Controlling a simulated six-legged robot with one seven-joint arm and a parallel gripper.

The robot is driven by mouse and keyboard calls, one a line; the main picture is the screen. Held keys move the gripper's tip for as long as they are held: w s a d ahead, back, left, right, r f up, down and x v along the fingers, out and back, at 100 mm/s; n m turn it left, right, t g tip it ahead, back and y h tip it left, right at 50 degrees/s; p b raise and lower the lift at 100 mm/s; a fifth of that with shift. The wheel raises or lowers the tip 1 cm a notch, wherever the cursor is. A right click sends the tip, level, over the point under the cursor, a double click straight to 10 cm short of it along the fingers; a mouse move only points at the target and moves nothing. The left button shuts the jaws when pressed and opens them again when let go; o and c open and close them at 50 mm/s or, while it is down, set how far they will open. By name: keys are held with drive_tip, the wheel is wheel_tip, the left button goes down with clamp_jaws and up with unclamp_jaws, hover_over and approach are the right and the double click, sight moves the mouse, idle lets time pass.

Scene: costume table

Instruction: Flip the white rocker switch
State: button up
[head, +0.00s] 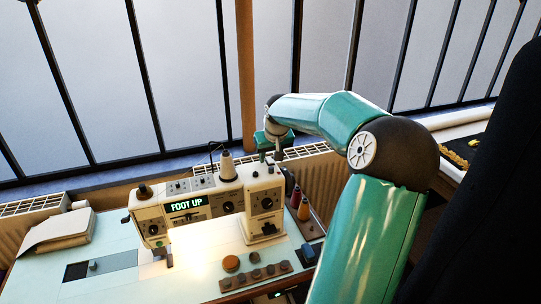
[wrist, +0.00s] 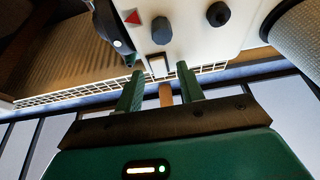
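The white rocker switch (wrist: 158,64) shows in the wrist view on the edge of the cream sewing machine's panel (wrist: 185,35), close to a red triangle mark. I cannot make out the switch in the head view. My gripper (wrist: 159,69) is open, with its two green fingers apart and nothing held between them. The switch appears between the fingertips in the wrist view; whether they touch the machine is unclear. In the head view my gripper (head: 270,156) is above the right end of the machine (head: 232,200), fingers pointing down.
Dark knobs (wrist: 218,14) stand beside the switch. A thread cone (head: 227,168) stands on the machine, and coloured spools (head: 303,209) stand to its right. A radiator (head: 318,168) and barred windows are behind. A folded cloth (head: 57,232) lies at the table's left.

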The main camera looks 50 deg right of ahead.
clamp_jaws()
drive_tip(key=shift+w, duration=0.1)
drive_tip(key=shift+w+d+g+y, duration=0.15)
drive_tip(key=shift+g+y, duration=0.15)
drive_tip(key=shift+g, duration=0.3)
drive_tip(key=shift+w+d+g+y, duration=0.2)
drive_tip(key=shift+g+y, duration=0.4)
drive_tip(key=shift+g, duration=0.4)
unclamp_jaws()
